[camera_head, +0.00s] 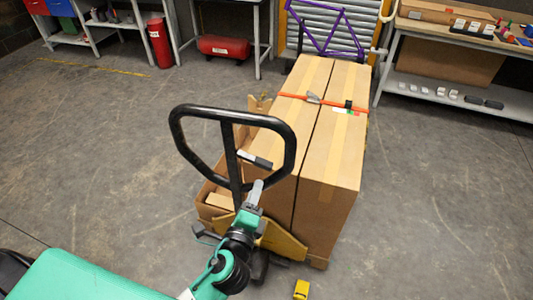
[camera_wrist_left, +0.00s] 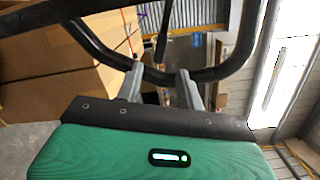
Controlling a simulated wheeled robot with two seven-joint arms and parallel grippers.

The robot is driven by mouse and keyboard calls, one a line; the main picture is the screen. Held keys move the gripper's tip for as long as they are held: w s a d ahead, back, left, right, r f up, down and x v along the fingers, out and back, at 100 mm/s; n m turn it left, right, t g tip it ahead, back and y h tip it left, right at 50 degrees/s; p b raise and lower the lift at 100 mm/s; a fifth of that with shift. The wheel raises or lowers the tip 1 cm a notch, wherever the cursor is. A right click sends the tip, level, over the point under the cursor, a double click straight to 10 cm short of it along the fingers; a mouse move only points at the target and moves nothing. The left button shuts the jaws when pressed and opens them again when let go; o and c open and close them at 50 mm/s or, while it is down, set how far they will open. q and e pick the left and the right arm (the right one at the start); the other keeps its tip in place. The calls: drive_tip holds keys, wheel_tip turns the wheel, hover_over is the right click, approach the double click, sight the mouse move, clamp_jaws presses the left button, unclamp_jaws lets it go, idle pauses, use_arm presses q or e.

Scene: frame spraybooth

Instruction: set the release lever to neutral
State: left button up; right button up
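The black looped handle (camera_head: 233,112) of a yellow pallet jack (camera_head: 283,240) stands upright in the head view. A small dark lever with a pale end (camera_head: 255,160), which looks like the release lever, sticks out inside the loop. My left gripper (camera_head: 258,185) is just below this lever, close to the handle. In the left wrist view its two grey fingers (camera_wrist_left: 161,85) are apart, with no object visibly held. The handle loop (camera_wrist_left: 215,72) curves just beyond them, and a dark rod (camera_wrist_left: 164,32) shows above; I cannot tell if it is the lever. My right gripper is not in view.
Tall cardboard boxes (camera_head: 335,135) tied with an orange strap load the jack. A small yellow block (camera_head: 301,289) lies on the floor. A workbench (camera_head: 420,28), a red tank (camera_head: 223,48) and a red cylinder (camera_head: 160,42) stand behind. The floor left of the jack is clear.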

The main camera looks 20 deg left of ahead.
sight(263, 167)
use_arm(q)
drive_tip(key=w+p, duration=0.1)
drive_tip(key=w, duration=0.2)
drive_tip(key=w+p, duration=0.1)
drive_tip(key=w, duration=0.3)
drive_tip(key=w+p, duration=0.1)
drive_tip(key=w, duration=0.3)
drive_tip(key=shift+w+a+r+p, duration=0.15)
drive_tip(key=shift+w+a+p, duration=0.05)
drive_tip(key=shift+a+p, duration=0.15)
drive_tip(key=shift+w, duration=0.5)
clamp_jaws()
